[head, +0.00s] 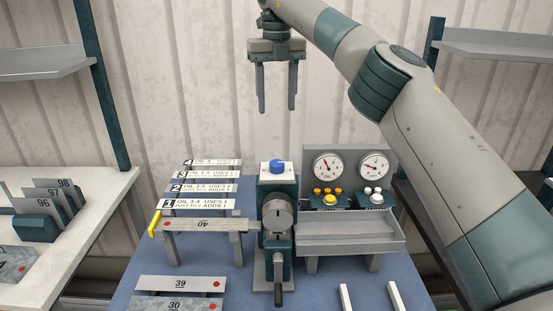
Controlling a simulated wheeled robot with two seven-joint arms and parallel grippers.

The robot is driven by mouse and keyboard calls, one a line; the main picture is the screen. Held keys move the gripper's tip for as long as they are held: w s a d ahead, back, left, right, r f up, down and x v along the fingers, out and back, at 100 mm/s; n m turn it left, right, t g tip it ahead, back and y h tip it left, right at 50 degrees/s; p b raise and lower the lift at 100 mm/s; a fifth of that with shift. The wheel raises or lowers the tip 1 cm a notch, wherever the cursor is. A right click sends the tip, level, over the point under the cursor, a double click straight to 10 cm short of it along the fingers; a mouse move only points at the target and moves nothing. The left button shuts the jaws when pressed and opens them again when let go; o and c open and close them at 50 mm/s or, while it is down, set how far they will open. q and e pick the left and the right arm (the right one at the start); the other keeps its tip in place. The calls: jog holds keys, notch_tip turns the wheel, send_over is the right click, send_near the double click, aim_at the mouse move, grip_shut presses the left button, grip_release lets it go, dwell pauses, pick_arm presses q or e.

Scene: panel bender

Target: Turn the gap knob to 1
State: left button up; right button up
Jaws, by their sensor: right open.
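The panel bender (278,190) stands on the blue table, a dark teal column with a blue cap (278,166) on top. A round grey knob (278,214) is on its front face; I take it for the gap knob, but its marks are too small to read. A dark handle (278,293) points down below it. My right gripper (277,107) hangs above and behind the column, fingers down, apart and empty. It touches nothing. My left gripper is not in view.
Two dials (350,167) and several buttons stand right of the column above a grey tray (350,243). Numbered label strips (205,188) and a bar marked 40 (203,225) with a yellow end are left. Plates (180,284) and two white sticks (346,297) lie in front.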

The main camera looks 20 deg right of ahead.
aim_at(277, 162)
notch_tip(277, 162, down, 17)
jog(key=p, duration=0.4)
jog(key=shift+s, duration=0.1)
jog(key=shift+c, duration=0.3)
jog(key=c, duration=1)
